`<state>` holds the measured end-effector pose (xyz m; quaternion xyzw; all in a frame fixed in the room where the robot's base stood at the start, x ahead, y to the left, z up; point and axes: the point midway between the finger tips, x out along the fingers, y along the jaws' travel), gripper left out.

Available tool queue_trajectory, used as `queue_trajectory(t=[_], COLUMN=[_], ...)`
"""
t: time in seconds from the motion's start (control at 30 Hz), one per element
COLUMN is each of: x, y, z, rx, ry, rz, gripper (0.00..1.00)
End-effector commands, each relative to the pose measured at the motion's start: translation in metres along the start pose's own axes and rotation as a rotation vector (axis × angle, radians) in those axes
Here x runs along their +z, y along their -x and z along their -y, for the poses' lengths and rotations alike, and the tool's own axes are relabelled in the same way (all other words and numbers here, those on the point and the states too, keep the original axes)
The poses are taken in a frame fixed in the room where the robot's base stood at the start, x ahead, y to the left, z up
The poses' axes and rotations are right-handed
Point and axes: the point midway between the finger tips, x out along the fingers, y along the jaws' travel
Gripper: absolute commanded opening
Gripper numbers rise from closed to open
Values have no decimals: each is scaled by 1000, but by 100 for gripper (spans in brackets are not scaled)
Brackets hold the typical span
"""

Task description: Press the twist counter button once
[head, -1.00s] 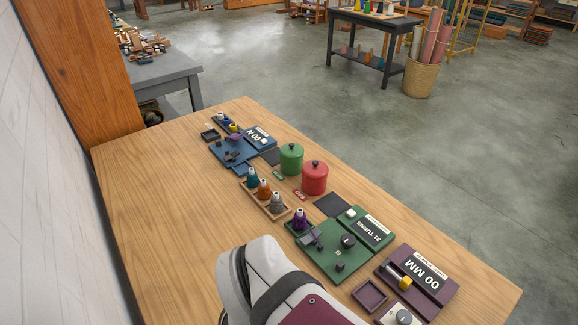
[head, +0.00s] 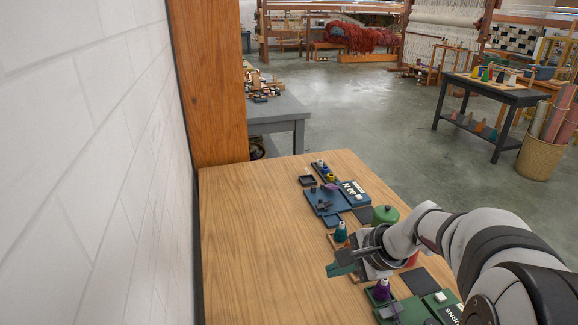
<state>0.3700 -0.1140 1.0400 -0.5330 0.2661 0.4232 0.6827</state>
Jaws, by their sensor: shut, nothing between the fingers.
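The green twist counter (head: 418,313) lies at the bottom edge of the head view, cut off by the frame. Part of its "TURNS" label (head: 453,312) shows, along with a small pale block (head: 440,297) on its top; I cannot tell whether this is the button. My gripper (head: 334,269) reaches in from the right, above the table, left of and farther back than the counter. Its fingers are shut and empty, apart from the counter. My arm covers part of the counter's right side and the table behind.
A blue device (head: 325,200) with an "N" display (head: 352,190) stands at the back. The table's left part (head: 255,240) is bare; a wall is beyond.

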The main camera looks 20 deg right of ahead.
Motion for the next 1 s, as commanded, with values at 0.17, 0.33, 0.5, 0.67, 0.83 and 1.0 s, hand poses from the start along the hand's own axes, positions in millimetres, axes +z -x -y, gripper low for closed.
queue_trajectory(t=[0.17, 0.33, 0.5, 0.67, 0.83, 1.0], x=[-87, -171, -251, -306, -333, -337], y=[-2, 4, 14, 23, 28, 29], z=[19, 18, 0, -24, -39, -41], rx=[-131, -252, -362, -439, -478, -484], ry=[-244, -464, -672, -819, -895, -906], rz=[-81, -164, -247, -308, -340, -346], gripper=[0, 0, 0, 0, 0, 0])
